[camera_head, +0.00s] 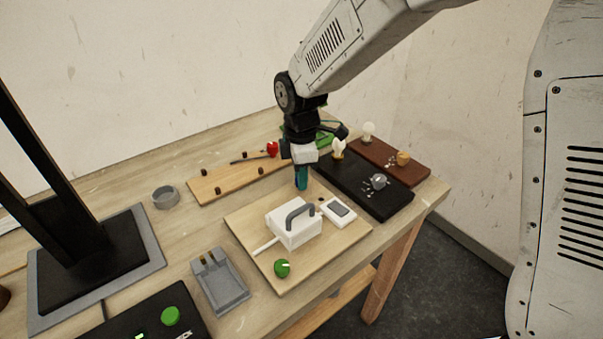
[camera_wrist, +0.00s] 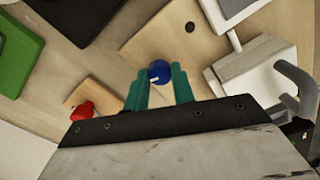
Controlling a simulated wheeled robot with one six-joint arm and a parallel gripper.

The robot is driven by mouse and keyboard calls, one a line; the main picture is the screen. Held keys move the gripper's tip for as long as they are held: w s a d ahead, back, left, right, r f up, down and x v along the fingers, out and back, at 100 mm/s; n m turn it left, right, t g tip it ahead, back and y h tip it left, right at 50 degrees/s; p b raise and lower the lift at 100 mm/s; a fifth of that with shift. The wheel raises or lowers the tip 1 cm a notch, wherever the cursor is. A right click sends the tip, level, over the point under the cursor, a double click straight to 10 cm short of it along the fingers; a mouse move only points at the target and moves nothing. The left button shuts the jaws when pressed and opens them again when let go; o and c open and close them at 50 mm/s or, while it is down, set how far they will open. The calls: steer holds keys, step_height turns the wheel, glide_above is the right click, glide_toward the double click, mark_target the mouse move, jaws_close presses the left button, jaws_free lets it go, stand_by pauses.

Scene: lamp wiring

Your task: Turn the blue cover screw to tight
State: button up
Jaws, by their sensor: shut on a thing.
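The blue cover screw (camera_wrist: 159,71) is a round blue knob with a short white mark. In the wrist view it sits between the tips of the two teal fingers of my gripper (camera_wrist: 160,80), which is shut on it. In the head view my gripper (camera_head: 301,183) points down at the wooden board (camera_head: 246,222), just behind the white box, and its fingers hide the blue screw there. The white box (camera_head: 288,232) with a grey handle stands on the board; it also shows at the right of the wrist view (camera_wrist: 255,70).
A green knob (camera_head: 282,267) is at the board's front. A white device (camera_head: 339,212) lies right of the box. A black tray (camera_head: 350,182) with bulbs and a brown tray (camera_head: 375,157) stand at right. A red part (camera_head: 272,149) is behind my gripper.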

steer(key=m, duration=0.5)
steer(key=shift+w+r+m, duration=0.1)
steer(key=shift+m, duration=0.2)
steer(key=m, duration=1.1)
steer(key=shift+w+m, duration=0.1)
steer(key=shift+m, duration=0.3)
steer(key=m, duration=0.5)
steer(key=shift+m, duration=0.3)
steer(key=shift+r, duration=0.1)
steer(key=o, duration=1)
